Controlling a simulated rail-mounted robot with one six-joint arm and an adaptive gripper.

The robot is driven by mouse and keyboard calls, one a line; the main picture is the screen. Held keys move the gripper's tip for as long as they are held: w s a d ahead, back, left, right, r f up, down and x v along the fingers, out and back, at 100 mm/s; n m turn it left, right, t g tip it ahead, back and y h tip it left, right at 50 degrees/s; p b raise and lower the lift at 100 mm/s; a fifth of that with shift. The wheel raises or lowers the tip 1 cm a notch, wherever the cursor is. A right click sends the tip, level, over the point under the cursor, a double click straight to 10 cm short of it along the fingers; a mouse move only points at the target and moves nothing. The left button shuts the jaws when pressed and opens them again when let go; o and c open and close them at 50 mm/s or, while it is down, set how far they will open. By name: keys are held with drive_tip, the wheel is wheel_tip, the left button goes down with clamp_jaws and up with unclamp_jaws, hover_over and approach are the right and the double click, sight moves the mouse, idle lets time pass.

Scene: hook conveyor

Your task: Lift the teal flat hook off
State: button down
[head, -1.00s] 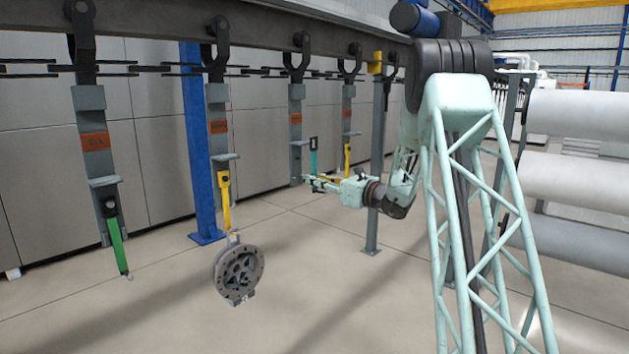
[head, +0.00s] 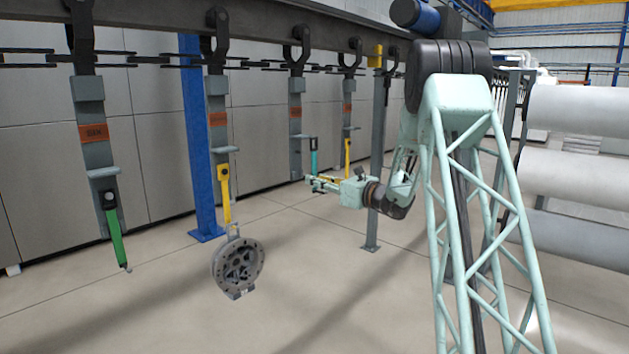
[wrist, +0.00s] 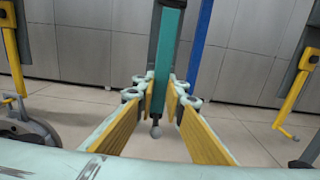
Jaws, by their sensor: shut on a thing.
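The teal flat hook (head: 314,154) hangs upright at the third hanger (head: 296,108), just right of its grey bar in the head view. In the wrist view the teal hook (wrist: 170,48) runs down between my gripper's fingers. My gripper (head: 313,183) is at the hook's lower part. In the wrist view my gripper (wrist: 162,92) has yellow-lined fingers on both sides of the hook, shut on it. A small round tip shows below the fingers. The hook's top is too small to tell whether it still rests on the hanger.
A green hook (head: 116,236) hangs at the far left. A yellow hook (head: 226,194) beside it holds a grey flanged disc (head: 238,264). Another yellow hook (head: 348,155) hangs right of the teal one. A blue post (head: 196,140) and a grey post (head: 375,170) stand near the line.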

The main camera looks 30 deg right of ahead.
sight(316, 188)
drive_tip(key=shift+f+b, duration=0.9)
drive_tip(key=shift+f, duration=0.7)
drive_tip(key=shift+s+d, duration=0.15)
drive_tip(key=shift+s, duration=0.3)
drive_tip(key=shift+b+v, duration=0.6)
drive_tip(key=shift+v, duration=2.05)
drive_tip(key=shift+s+d, duration=0.15)
drive_tip(key=shift+s, duration=0.1)
